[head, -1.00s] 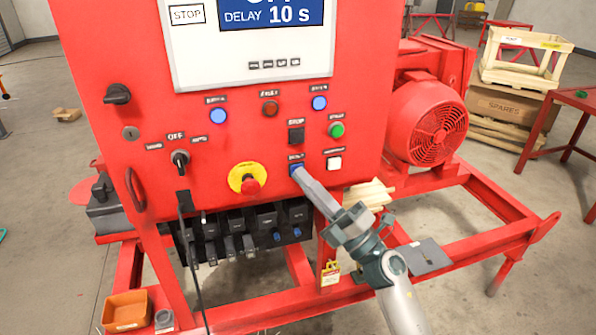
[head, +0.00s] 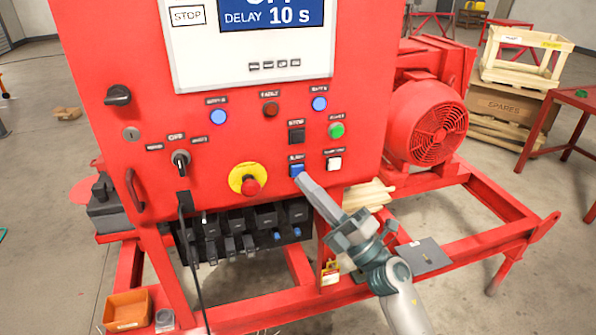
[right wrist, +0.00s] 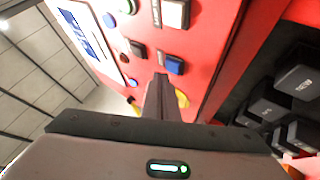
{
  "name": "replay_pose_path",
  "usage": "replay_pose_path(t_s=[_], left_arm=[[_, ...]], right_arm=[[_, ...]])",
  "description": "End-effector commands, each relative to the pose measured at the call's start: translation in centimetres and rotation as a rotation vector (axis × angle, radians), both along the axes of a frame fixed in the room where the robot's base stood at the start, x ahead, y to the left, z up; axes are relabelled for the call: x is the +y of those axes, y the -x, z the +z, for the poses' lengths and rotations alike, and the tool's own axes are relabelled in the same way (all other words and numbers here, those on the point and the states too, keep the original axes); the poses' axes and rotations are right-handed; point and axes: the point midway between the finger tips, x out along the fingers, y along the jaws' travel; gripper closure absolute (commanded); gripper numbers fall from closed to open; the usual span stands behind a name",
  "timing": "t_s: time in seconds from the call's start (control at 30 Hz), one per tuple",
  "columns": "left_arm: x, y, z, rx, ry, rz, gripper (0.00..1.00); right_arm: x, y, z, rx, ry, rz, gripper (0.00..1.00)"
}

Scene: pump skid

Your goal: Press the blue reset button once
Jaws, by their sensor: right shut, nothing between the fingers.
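The blue reset button (head: 297,170) is a square button on the lower part of the red panel, under the black stop button (head: 296,135) and left of a white button (head: 334,164). My right gripper (head: 302,180) is shut and empty, with its tips just below and right of the blue button in the head view. In the right wrist view the blue button (right wrist: 175,65) shows whole, beside the closed fingertips (right wrist: 160,80). A small gap seems to lie between them; I cannot tell its depth. My left gripper is not in view.
A red emergency stop on a yellow disc (head: 249,180) sits left of the blue button. A green button (head: 336,131) is above right. Black breakers (head: 240,235) are below the panel edge. A display (head: 255,45) is above. A red motor (head: 428,125) stands at the right.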

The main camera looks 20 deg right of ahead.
Motion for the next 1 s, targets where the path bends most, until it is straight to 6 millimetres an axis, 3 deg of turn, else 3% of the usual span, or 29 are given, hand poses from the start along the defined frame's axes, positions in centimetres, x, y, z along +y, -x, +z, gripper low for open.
replay_pose_path(t_s=[0.23,0.7,1.0], left_arm=[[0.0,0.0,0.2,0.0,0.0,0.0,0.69],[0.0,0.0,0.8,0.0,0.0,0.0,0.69],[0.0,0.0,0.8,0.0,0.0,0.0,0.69]], right_arm=[[0.0,0.7,0.0,0.001,0.001,0.0,1.0],[-0.2,4.5,0.0,0.001,0.001,0.001,1.0],[-0.2,5.0,0.0,0.0,0.0,0.0,1.0]])
